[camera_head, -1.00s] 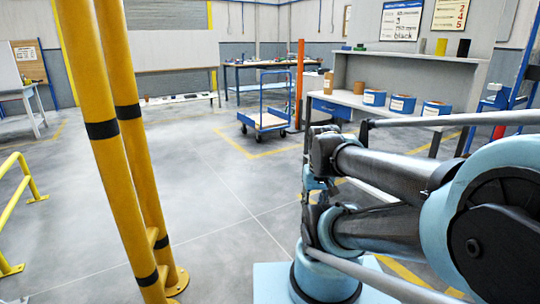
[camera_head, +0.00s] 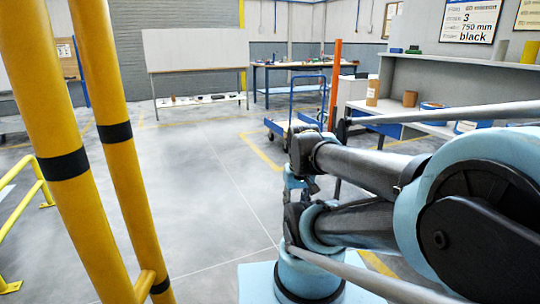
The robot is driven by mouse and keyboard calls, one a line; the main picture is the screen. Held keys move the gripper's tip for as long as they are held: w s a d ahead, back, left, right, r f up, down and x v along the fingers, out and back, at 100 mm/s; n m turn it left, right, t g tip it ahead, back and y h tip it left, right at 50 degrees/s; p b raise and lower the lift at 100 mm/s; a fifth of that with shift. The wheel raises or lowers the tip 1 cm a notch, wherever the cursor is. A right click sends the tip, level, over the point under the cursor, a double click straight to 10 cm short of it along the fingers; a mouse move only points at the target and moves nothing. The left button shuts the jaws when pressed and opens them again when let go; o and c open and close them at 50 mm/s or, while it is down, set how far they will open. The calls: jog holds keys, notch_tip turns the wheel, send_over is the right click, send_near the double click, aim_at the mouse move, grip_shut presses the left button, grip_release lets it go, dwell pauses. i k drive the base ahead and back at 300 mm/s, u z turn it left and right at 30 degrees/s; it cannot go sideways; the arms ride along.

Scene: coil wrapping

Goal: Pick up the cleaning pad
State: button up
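I cannot make out a cleaning pad for certain. A small green item (camera_head: 414,49) lies on top of the grey shelf unit at the right, too small to identify. Several small items (camera_head: 205,99) lie on the low shelf under the white board, also too small to name. My folded dark and light-blue arm fills the right and lower middle of the head view. No gripper fingers can be made out, so I cannot see what they hold.
Yellow posts (camera_head: 118,150) with black bands stand close at the left, beside a yellow rail (camera_head: 38,190). A blue trolley (camera_head: 283,128) stands ahead, partly behind my arm. A grey shelf unit (camera_head: 440,85) is at the right. Open grey floor lies ahead.

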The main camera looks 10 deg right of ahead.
aim_at(413, 50)
jog(key=z, duration=0.1)
jog(key=i, duration=1.15)
jog(key=z, duration=0.85)
jog(key=i, duration=1.15)
jog(key=z, duration=0.6)
